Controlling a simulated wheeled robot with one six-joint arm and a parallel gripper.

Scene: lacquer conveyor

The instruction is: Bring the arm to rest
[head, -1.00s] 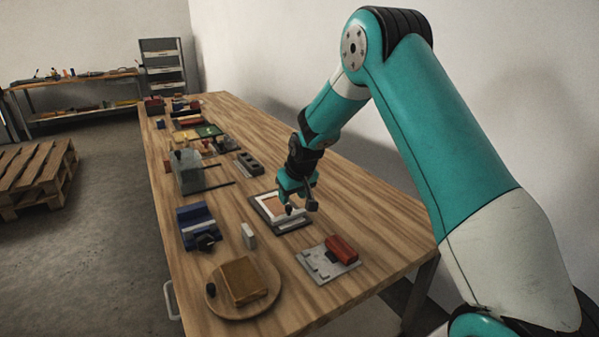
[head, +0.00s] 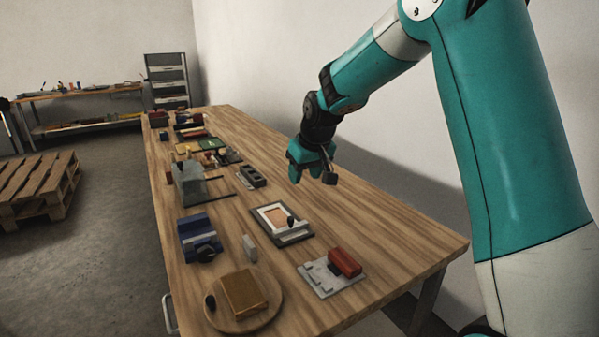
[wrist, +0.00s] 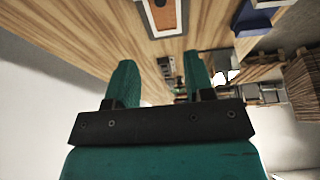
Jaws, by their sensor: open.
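My teal arm reaches in from the right in the head view. My gripper (head: 312,175) hangs above the wooden table (head: 385,240), behind the framed tray. It is open and empty. In the wrist view its two teal fingers (wrist: 160,82) stand apart with nothing between them but the table and things farther off. The framed tray (head: 265,211), with a white border, a tan panel and a black-knobbed bar (head: 291,228), lies on the table, apart from the gripper.
A grey plate (head: 318,280) with a red block (head: 345,262) is at the table's near right. A round board (head: 270,314), a blue device (head: 192,233) and a grey clear-walled box (head: 187,188) stand along the left. The table's right side is clear. A wooden pallet (head: 38,187) lies on the floor.

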